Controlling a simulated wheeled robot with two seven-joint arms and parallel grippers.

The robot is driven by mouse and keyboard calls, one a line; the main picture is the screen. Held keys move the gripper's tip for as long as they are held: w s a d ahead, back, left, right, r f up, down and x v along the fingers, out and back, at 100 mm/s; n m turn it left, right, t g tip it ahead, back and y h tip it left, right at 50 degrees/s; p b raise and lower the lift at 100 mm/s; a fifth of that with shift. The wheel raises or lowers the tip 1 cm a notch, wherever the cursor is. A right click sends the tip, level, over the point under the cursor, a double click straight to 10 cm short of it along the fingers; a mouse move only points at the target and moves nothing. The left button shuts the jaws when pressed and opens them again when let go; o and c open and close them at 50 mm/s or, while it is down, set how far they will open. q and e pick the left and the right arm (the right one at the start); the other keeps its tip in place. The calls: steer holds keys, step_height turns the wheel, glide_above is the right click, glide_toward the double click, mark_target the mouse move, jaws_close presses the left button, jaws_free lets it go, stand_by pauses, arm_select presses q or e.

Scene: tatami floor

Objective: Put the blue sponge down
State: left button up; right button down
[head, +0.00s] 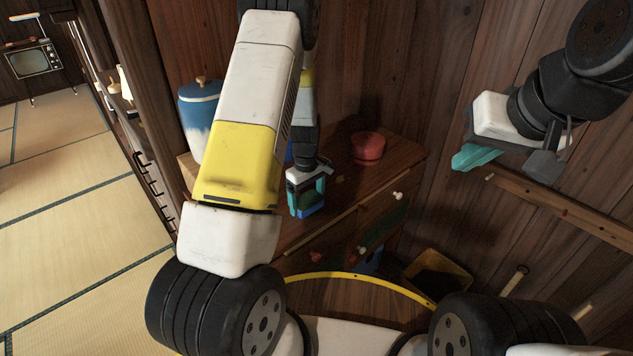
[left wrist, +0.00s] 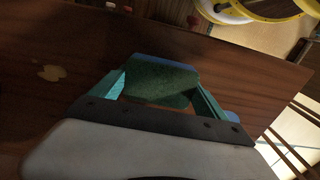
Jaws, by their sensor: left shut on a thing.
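The blue sponge (head: 307,211) shows as a small blue edge at the fingertips of my left gripper (head: 306,193) in the head view. In the left wrist view the sponge (left wrist: 160,80) shows a dark green face with a blue edge, between the two teal fingers. My left gripper is shut on it. They are over the brown wooden chest (head: 393,158); I cannot tell whether the sponge touches its top. My right gripper (head: 477,156) is at the right by the wall, away from the chest; its finger gap is not clear.
A red lidded pot (head: 368,147) stands on the chest top, right of my left gripper. A blue and white jar (head: 198,115) stands at the left, behind my arm. A yellow bin (head: 455,270) is on the floor at the right. Tatami floor (head: 80,200) is clear at the left.

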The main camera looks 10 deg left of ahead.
arm_select(q)
steer(key=shift+f, duration=0.2)
steer(key=o, duration=1.2)
steer(key=shift+c, duration=0.2)
steer(key=shift+r, duration=0.1)
step_height(320, 180, up, 12)
step_height(320, 180, up, 8)
steer(key=r+m+t+h, duration=0.1)
steer(key=m, duration=0.1)
glide_above(307, 199)
steer(key=s, duration=0.3)
steer(key=s+d+r+m+t, duration=0.1)
steer(key=s+r+m+t, duration=0.1)
steer(key=s+r+m, duration=0.2)
steer(key=s+d+r+m+t+h, duration=0.1)
steer(key=s+r+m+t, duration=0.2)
steer(key=s+r, duration=0.8)
steer(key=s+m, duration=0.2)
steer(key=s, duration=0.4)
steer(key=shift+s+d, duration=0.1)
